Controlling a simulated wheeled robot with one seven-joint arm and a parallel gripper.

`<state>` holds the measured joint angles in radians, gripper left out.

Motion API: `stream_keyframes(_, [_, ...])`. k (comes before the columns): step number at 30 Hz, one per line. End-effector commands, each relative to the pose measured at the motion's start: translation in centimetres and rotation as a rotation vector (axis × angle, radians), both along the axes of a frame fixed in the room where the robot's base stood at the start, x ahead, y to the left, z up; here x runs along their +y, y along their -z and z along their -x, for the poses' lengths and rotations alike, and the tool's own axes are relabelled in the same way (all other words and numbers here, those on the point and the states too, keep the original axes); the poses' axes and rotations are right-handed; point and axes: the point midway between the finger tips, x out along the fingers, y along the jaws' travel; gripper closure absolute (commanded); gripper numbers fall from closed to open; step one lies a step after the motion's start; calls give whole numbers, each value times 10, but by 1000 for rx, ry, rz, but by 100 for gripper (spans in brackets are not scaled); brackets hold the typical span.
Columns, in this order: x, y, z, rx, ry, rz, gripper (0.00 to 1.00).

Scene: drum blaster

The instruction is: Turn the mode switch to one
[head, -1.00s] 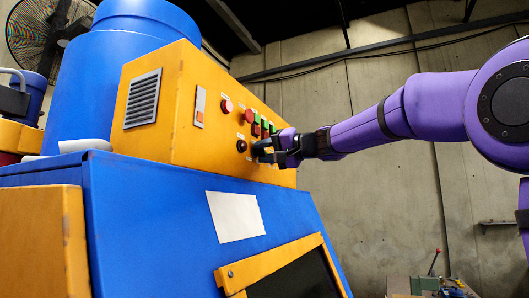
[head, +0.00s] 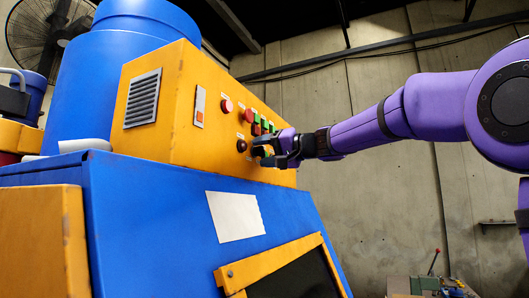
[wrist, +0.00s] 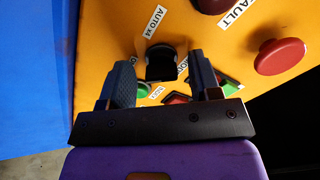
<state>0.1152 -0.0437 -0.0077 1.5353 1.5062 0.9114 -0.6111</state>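The mode switch is most likely the black knob (wrist: 161,62) on the yellow control panel (head: 222,110), beside a label reading "AUTO X4" in the wrist view. My gripper (head: 266,151) is at the lower right part of the panel face. In the wrist view my gripper (wrist: 160,65) is open, with one dark finger on the left and one on the right of the knob. Gaps show between the fingers and the knob; I cannot tell how deep the fingertips reach. In the head view the knob is not clearly seen, as my gripper is in front of it.
A red button (wrist: 280,56) beside a "FAULT" label sits right of the knob. Green (wrist: 142,89) and red (wrist: 176,98) buttons lie partly behind my fingers. In the head view a dark red button (head: 241,146) is just left of my gripper. The blue machine body (head: 150,215) slopes below.

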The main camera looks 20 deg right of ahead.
Motion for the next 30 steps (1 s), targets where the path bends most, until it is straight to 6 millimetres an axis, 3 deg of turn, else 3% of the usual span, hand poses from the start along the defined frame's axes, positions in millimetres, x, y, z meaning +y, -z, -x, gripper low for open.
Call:
stream_keyframes(8, [-4, -1, 5, -2, 1, -1, 43])
stream_keyframes(22, [-60, -1, 60, -1, 3, -1, 43])
stream_keyframes(30, [-76, 0, 76, 0, 1, 0, 43])
